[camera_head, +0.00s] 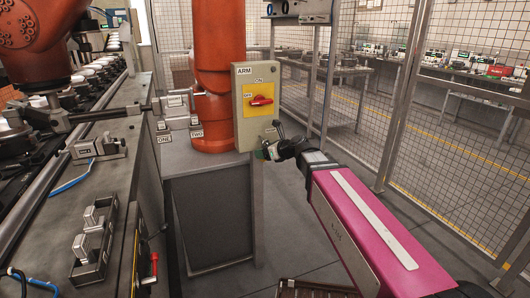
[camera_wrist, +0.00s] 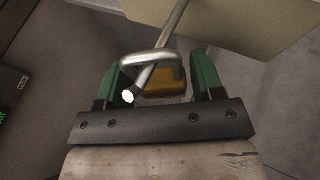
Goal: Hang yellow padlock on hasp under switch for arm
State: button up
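The grey switch box labelled ARM (camera_head: 243,127) has a red handle (camera_head: 261,100) on a yellow plate and stands in front of the orange column. My gripper (camera_head: 268,150) is at the box's lower right edge. The padlock's grey shackle (camera_wrist: 150,57) points away from my palm. A metal rod (camera_wrist: 172,28), seemingly the hasp, crosses the shackle; I cannot tell whether it passes through. The padlock is not clear in the head view.
A grey cabinet (camera_head: 210,215) stands below the box, with labels ONE and TWO on its top. A conveyor bench (camera_head: 60,185) with metal fixtures runs along the left. A wire mesh fence (camera_head: 450,120) stands to the right.

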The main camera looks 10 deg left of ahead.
jog(key=shift+o, duration=0.9)
jog(key=v, duration=1.1)
jog(key=s+d+f+n+g+h, duration=0.2)
jog(key=s+d+f+n+h, duration=0.1)
jog(key=d+f+n, duration=0.5)
jog(key=s+d+f+n+g+h, duration=0.2)
jog(key=d+f+n+h, duration=0.3)
jog(key=d+f+n, duration=0.3)
jog(key=s+d+f+n+g+h, duration=0.2)
jog(key=s+d+f+n+h, duration=0.1)
jog(key=d+f+n, duration=0.4)
jog(key=d+f, duration=0.3)
jog(key=f, duration=0.4)
jog(key=shift+s+d+n+h, duration=0.3)
jog(key=shift+d+n+h, duration=0.05)
jog(key=shift+n+h, duration=0.05)
